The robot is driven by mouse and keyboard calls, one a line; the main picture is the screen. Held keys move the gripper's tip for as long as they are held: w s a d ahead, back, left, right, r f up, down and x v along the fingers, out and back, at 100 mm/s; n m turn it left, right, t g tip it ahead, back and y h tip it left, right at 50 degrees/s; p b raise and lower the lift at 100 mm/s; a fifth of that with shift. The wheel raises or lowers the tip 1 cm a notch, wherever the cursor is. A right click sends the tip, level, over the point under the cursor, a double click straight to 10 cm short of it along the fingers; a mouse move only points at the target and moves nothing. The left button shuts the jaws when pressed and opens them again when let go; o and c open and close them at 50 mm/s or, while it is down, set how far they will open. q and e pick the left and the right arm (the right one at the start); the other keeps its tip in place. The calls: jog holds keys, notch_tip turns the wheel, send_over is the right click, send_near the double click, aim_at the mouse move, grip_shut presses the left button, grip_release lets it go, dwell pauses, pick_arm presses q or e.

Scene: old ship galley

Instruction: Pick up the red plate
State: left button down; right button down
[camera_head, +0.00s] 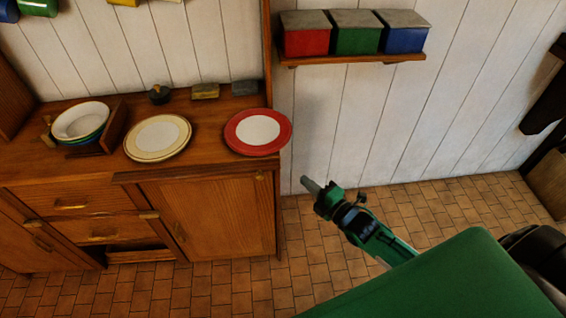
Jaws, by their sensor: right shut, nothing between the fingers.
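The red plate (235,139) has a wide red rim and a white centre. It lies at the right end of the wooden counter, near the counter's front and right edges. My right gripper (308,184) is shut and empty. In the picture it is right of and below the plate, apart from it, in front of the white wall and tiled floor. My left gripper is not in view.
A cream plate (158,138) lies left of the red one. Stacked bowls (80,119) sit in a wooden rack further left. A wall shelf (352,60) holds red, green and blue boxes. The floor (440,207) right of the cabinet (219,214) looks clear.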

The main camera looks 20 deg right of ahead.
jog(key=w+d+p+x, duration=0.1)
jog(key=d+p+x, duration=0.1)
jog(key=x, duration=1)
jog(key=shift+w+d+p, duration=0.3)
jog(key=shift+w+p, duration=0.05)
jog(key=shift+p, duration=0.55)
jog(key=shift+f, duration=0.1)
jog(key=shift+w+d+b, duration=0.25)
jog(key=shift+w+b, duration=0.15)
jog(key=shift+w, duration=0.1)
jog(key=shift+w+d+b, duration=0.25)
jog(key=shift+w+b, duration=0.1)
jog(key=shift+w, duration=0.15)
jog(key=shift+s, duration=0.1)
